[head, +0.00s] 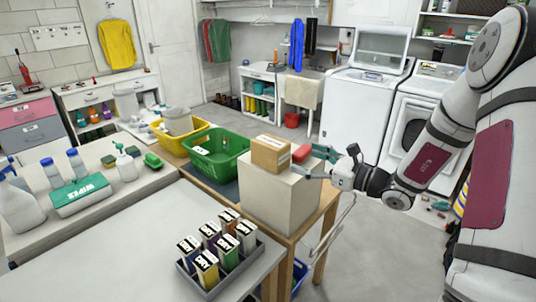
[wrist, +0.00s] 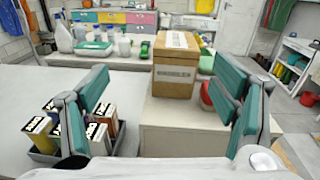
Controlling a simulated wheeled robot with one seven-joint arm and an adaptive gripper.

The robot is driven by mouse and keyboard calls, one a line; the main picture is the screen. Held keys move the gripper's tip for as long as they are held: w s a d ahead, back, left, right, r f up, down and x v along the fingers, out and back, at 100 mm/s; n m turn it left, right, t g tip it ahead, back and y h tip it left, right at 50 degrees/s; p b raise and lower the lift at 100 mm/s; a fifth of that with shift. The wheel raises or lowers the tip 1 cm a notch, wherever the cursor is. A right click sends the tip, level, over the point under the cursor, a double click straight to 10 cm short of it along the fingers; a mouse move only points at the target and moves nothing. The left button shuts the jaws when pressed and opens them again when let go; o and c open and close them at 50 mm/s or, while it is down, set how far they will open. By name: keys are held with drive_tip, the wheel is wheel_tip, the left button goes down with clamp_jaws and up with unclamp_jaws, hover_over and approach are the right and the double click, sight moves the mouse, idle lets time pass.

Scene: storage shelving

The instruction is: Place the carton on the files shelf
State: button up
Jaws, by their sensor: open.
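The carton (head: 270,153) is a brown cardboard box standing upright on top of a pale block-like stand (head: 282,200). In the wrist view the carton (wrist: 175,78) shows ahead, between the two fingers, with a label on its near face. My gripper (head: 318,160) is open and empty, with teal finger pads, just right of the carton in the head view. In the wrist view its fingers (wrist: 160,115) are spread wide, apart from the carton. I cannot make out a shelf marked for files.
A grey tray (head: 187,275) of several labelled upright boxes sits on the near white table. A red object (head: 301,153) is beside the carton. A green basket (head: 215,160) and yellow tub (head: 170,144) stand behind. Bottles and wipes line the left counter. The near tabletop is mostly clear.

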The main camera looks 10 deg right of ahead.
drive_tip(key=d+m, duration=0.1)
approach(274, 142)
drive_tip(key=shift+t+h, duration=0.3)
drive_tip(key=shift+t, duration=0.1)
drive_tip(key=w+a, duration=0.3)
drive_tip(key=shift+f, duration=0.4)
drive_tip(key=shift+p+x, duration=0.65)
drive_tip(key=shift+x, duration=2.15)
drive_tip(key=shift+r, duration=0.2)
drive_tip(key=c, duration=1.7)
drive_tip(key=shift+r, duration=0.1)
clamp_jaws()
